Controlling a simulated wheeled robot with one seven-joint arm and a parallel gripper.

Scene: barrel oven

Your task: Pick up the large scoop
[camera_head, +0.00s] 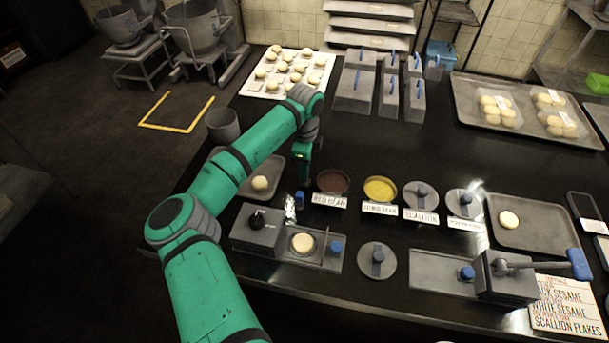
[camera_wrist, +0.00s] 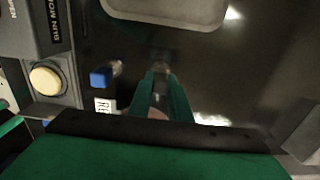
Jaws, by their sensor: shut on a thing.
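My gripper (camera_head: 304,180) reaches down at the centre of the table, just left of the red bean bowl (camera_head: 333,181). In the wrist view its green fingers (camera_wrist: 162,90) are closed on a narrow greyish thing, taken as the large scoop (camera_wrist: 159,100). Most of it is hidden between and behind the fingers, and its full shape cannot be told. A blue-ended small tool (camera_head: 300,198) with a shiny metal part is on the near side of the gripper, apart from it. It also shows in the wrist view (camera_wrist: 102,77).
A tray (camera_head: 273,178) with one bun is close on the left. A grey press (camera_head: 262,231) stands in front, with a bun on its plate. The yellow bowl (camera_head: 380,189) and lidded bowls stand to the right. Grey blocks with blue handles (camera_head: 389,99) stand behind.

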